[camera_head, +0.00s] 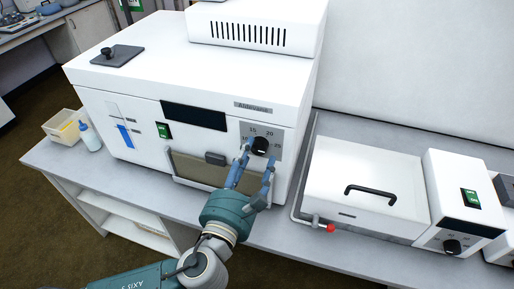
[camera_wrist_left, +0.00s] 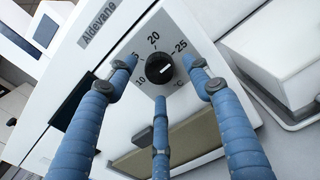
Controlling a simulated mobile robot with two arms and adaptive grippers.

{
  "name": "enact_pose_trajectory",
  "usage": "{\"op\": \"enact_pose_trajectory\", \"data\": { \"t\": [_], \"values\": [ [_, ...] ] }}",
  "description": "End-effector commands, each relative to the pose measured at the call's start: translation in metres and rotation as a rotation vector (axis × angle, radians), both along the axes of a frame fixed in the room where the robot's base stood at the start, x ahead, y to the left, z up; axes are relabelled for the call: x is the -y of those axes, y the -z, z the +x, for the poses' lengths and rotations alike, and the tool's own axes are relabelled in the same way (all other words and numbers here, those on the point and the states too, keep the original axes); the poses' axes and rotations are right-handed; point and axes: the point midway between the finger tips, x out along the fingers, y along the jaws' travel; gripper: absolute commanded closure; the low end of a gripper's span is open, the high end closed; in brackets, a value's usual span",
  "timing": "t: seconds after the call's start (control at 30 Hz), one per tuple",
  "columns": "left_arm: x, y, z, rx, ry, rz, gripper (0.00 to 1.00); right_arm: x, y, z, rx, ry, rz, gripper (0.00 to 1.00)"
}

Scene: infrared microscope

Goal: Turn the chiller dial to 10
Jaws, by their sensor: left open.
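The chiller is a white box (camera_head: 130,85) labelled "Aldevane" on the bench. Its black round dial (camera_head: 260,146) is on a grey scale plate at the right of the front face. In the left wrist view the dial (camera_wrist_left: 159,69) shows a pale mark on its face and numbers 10 to 25 around it. My right gripper is not in view.
A black-handled white unit (camera_head: 365,185) with a red-tipped tap (camera_head: 330,228) stands right of the chiller. A smaller white unit (camera_head: 466,195) with its own knob (camera_head: 452,246) is further right. A bottle (camera_head: 90,137) and bin (camera_head: 64,126) stand at the left.

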Motion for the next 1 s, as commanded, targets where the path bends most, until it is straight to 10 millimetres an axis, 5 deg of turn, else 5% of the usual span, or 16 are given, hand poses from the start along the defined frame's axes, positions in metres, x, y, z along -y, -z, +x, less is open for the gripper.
{"op": "enact_pose_trajectory", "data": {
  "t": [0.2, 0.53, 0.77, 1.0],
  "values": [
    [0.008, -0.001, 0.022, 0.001, 0.000, -0.001, 0.49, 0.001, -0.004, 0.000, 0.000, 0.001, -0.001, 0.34],
    [0.008, 0.000, 0.026, -0.002, 0.000, -0.002, 0.49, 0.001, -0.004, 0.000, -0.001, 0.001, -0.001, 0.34],
    [0.008, 0.001, 0.026, -0.002, 0.000, -0.002, 0.93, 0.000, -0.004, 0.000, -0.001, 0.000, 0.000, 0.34],
    [0.008, 0.001, 0.025, -0.007, 0.000, -0.012, 0.94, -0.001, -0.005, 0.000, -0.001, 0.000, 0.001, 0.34]
  ]
}}
